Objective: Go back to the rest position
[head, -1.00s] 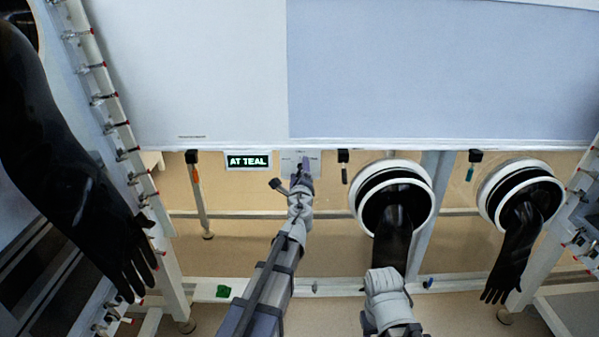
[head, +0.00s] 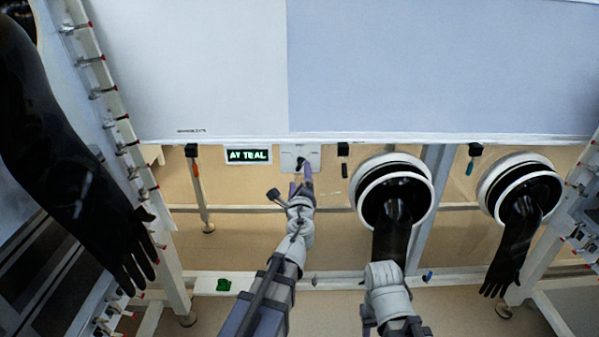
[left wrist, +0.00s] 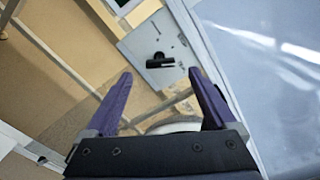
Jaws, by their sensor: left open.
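My left gripper (head: 301,188) is open and empty, just below a small grey plate (head: 300,157) with a dark knob (head: 302,163) on the front of the glovebox. In the left wrist view both purple fingers (left wrist: 160,100) are spread apart. There the plate (left wrist: 150,40) and its black knob (left wrist: 160,60) lie beyond the fingertips, with a gap between. My right arm (head: 388,295) shows at the bottom, in front of a hanging black glove; its fingertips cannot be made out.
A small display (head: 248,156) with green lettering is left of the plate. Two white glove ports (head: 428,210) (head: 483,205) with hanging black gloves are on the right. A large black glove (head: 75,180) hangs at the left. A white rail (head: 340,283) runs low across the view.

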